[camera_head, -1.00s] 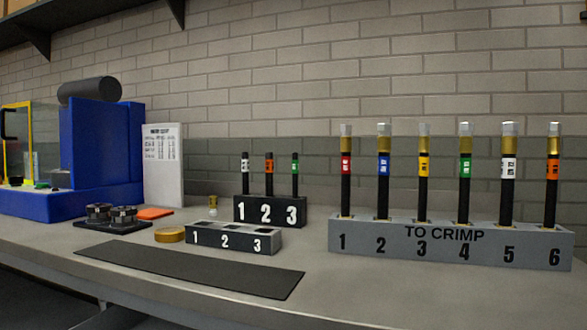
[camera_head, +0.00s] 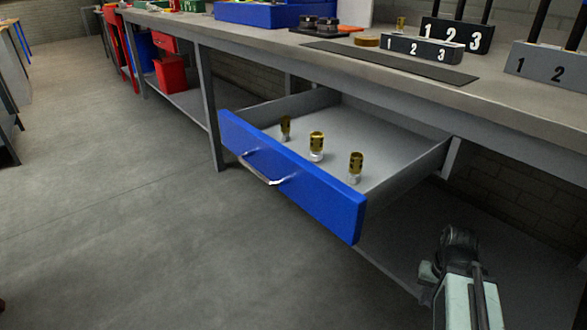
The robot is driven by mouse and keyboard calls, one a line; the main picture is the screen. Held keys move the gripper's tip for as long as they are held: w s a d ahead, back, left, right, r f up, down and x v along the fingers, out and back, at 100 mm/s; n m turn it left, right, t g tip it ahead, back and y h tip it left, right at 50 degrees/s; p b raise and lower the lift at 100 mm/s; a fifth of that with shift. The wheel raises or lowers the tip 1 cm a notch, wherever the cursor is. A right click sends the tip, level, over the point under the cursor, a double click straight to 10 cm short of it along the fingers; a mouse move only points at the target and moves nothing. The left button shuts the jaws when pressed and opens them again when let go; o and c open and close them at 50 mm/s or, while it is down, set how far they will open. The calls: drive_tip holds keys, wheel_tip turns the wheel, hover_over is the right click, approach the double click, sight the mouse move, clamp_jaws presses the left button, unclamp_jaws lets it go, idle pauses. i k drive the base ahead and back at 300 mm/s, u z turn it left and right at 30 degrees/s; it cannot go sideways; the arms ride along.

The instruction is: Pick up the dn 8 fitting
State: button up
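Three brass fittings with silvery lower ends stand upright in the open blue-fronted drawer (camera_head: 290,178). One fitting (camera_head: 286,127) is at the left and looks the slimmest. One fitting (camera_head: 316,145) is in the middle, and one fitting (camera_head: 356,166) is at the right. Their markings are too small to read, so I cannot tell which is DN 8. Part of my pale arm with a dark joint shows at the lower right, apart from the drawer. No gripper fingers can be made out.
The workbench top (camera_head: 510,95) lies above the drawer, with a numbered grey block (camera_head: 422,49), a dark numbered block (camera_head: 457,36) and a dark mat (camera_head: 390,62). A small brass piece (camera_head: 401,23) stands on it. The floor (camera_head: 140,230) left of the drawer is clear.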

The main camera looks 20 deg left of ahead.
sight(285, 120)
drive_tip(key=u, duration=0.05)
drive_tip(key=k, duration=0.35)
drive_tip(key=u, duration=2.1)
drive_tip(key=i, duration=1.3)
drive_tip(key=z, duration=2.15)
